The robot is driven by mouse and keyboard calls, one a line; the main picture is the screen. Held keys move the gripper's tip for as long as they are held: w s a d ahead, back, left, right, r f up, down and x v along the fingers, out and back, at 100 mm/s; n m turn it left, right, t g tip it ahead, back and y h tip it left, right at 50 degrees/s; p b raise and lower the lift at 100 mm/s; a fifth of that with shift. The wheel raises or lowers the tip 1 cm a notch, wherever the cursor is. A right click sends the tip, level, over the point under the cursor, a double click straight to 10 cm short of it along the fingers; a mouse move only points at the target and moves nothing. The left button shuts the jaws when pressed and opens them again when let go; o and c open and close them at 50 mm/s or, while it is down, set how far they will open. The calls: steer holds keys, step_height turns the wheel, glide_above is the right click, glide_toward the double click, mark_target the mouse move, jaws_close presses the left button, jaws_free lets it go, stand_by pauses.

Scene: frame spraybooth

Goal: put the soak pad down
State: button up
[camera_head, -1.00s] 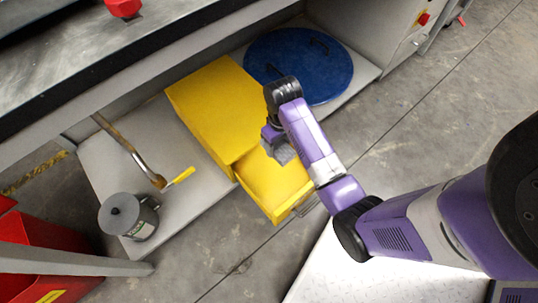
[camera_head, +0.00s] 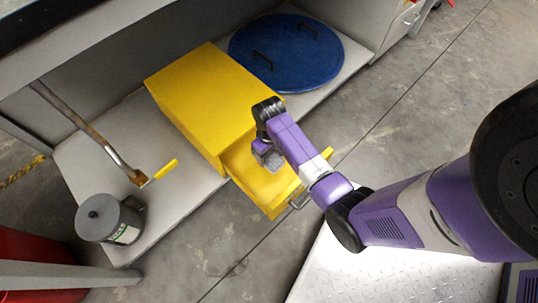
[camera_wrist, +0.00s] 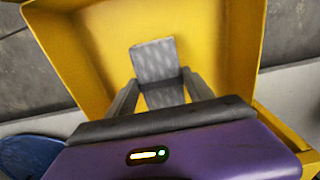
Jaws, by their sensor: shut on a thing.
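The soak pad is a grey, quilted-looking block (camera_wrist: 155,60). It also shows in the head view (camera_head: 271,159), partly hidden by my gripper. My gripper (camera_wrist: 160,92) is shut on the pad, with one dark finger on each side of it. In the head view my gripper (camera_head: 264,148) hangs over a yellow pulled-out drawer (camera_head: 262,188), which is open at the top. The wrist view looks into the drawer's yellow walls (camera_wrist: 235,40) around the pad. I cannot tell whether the pad touches the drawer floor.
The yellow cabinet (camera_head: 205,95) stands behind the drawer on a grey shelf (camera_head: 85,160). A blue round lid (camera_head: 300,50) with handles lies to its right. An overhang covers the shelf's back.

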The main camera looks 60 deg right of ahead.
mark_target(269, 156)
step_height(269, 156, down, 4)
steer(key=shift+r+b, duration=0.1)
steer(key=shift+b, duration=0.9)
steer(key=o, duration=1.3)
